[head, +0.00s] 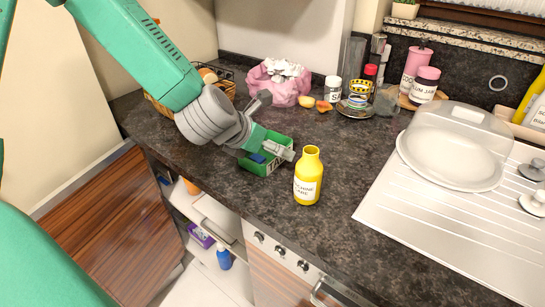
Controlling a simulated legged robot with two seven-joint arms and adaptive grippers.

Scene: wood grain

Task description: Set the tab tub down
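The tab tub (263,168) is a small green open box with a label, partly readable as "TA". It sits at the counter's front part, left of the yellow bottle, and looks level. I cannot tell if its base touches the counter. A dark blue item shows inside it. The gripper hides part of the tub's left and back walls. My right gripper is not in view.
A yellow bottle (308,177) stands close right of the tub. A pink bag (278,88), a basket (228,88), food pieces, jars and stacked tins stand behind. A clear-domed dish (455,150) is on the drainboard (400,215). Dark counter (345,160) right of the bottle is free.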

